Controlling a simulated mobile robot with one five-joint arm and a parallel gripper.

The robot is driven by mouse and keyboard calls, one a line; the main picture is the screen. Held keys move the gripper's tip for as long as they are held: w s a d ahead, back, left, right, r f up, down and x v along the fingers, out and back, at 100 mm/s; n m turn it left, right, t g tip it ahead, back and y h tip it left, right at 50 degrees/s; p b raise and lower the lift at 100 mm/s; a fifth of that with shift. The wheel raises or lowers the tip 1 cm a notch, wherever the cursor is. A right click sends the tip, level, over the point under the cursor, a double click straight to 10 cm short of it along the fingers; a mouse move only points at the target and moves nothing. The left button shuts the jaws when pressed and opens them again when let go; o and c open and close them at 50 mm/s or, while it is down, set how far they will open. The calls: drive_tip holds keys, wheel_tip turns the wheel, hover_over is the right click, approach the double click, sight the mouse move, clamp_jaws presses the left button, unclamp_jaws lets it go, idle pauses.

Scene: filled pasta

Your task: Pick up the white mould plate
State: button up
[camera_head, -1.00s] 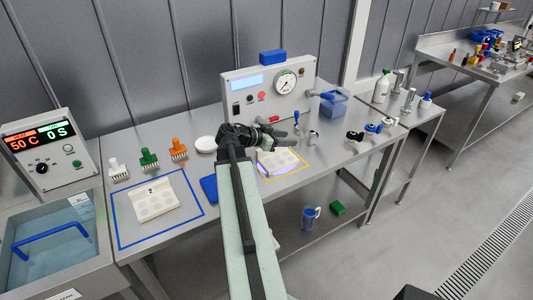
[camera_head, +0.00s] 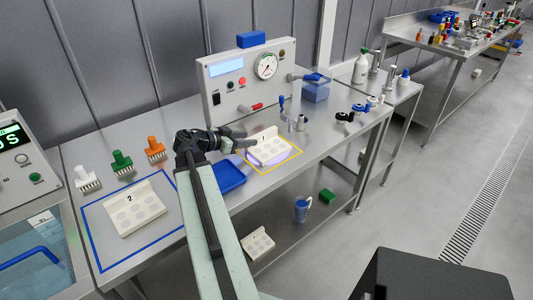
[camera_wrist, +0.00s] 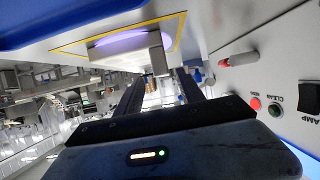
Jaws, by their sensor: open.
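A white mould plate (camera_head: 270,148) with round recesses and a raised back edge sits inside a yellow outline on the bench, over a purple-lit disc. It also shows near the top of the wrist view (camera_wrist: 128,52). A second white mould plate (camera_head: 134,207), marked 2, lies in a blue outline at the left. A third similar plate (camera_head: 258,243) is on the lower shelf. My gripper (camera_head: 248,139) is open, just left of the plate in the yellow outline, its fingers pointing right. The fingers (camera_wrist: 161,88) show nothing clearly held between them; contact with the plate cannot be told.
A blue tray (camera_head: 230,176) lies beside my arm. Valves and fittings (camera_head: 345,118) are at the right.

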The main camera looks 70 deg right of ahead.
sight(261, 136)
drive_tip(key=shift+f+b+x, duration=0.2)
drive_tip(key=shift+b+x, duration=0.3)
drive_tip(key=shift+x, duration=1.05)
drive_tip(key=shift+s+d, duration=0.1)
drive_tip(key=shift+d, duration=0.05)
drive_tip(key=x, duration=0.2)
drive_tip(key=b+x, duration=0.1)
drive_tip(key=x, duration=0.1)
drive_tip(key=shift+d, duration=0.55)
drive_tip(key=shift+r, duration=0.1)
clamp_jaws()
